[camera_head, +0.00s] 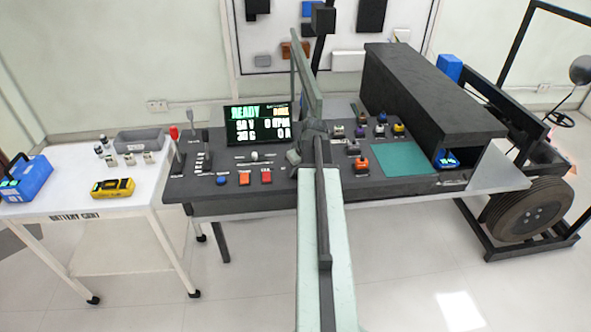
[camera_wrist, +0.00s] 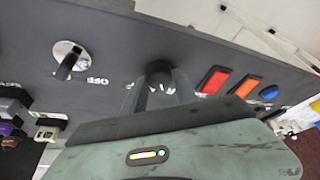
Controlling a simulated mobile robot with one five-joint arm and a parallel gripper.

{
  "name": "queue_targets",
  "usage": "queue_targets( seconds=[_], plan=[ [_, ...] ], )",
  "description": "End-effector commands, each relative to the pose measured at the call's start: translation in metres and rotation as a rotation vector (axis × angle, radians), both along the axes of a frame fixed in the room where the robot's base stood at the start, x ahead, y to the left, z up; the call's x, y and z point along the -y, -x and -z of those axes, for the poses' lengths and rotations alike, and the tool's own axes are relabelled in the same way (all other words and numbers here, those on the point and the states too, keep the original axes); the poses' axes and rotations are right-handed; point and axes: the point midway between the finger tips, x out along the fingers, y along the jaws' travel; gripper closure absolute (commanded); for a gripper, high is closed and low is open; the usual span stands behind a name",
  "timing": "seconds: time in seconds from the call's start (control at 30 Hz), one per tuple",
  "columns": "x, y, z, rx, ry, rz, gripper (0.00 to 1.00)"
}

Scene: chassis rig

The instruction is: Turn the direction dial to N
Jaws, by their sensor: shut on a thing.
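My gripper (camera_wrist: 158,88) points at the dark sloped console panel, with its two dark fingers on either side of a round black knob, shut on it. This knob, taken as the direction dial (camera_wrist: 159,67), sits beside the red button; its letters are mostly covered and I cannot read its setting. The dial is hidden or too small to make out there.
A silver-based switch (camera_wrist: 70,58) with a black handle, marked OFF, is close by. Red (camera_wrist: 214,80), orange (camera_wrist: 246,86) and blue (camera_wrist: 269,92) buttons sit on the other side. A lit screen (camera_head: 258,124) stands behind, and a battery cart (camera_head: 95,180) is at left.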

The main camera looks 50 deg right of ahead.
Motion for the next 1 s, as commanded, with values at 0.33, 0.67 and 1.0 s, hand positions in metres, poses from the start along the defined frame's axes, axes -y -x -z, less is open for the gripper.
queue_targets(
  seconds=[0.33, 0.67, 1.0],
  plan=[
    [-0.0029, -0.0004, 0.0001, 0.000, -0.001, 0.282, 1.00],
    [-0.0032, -0.0012, 0.0001, 0.001, -0.002, 0.459, 1.00],
    [-0.0032, -0.0010, 0.0003, 0.000, -0.002, 0.517, 1.00]
  ],
)
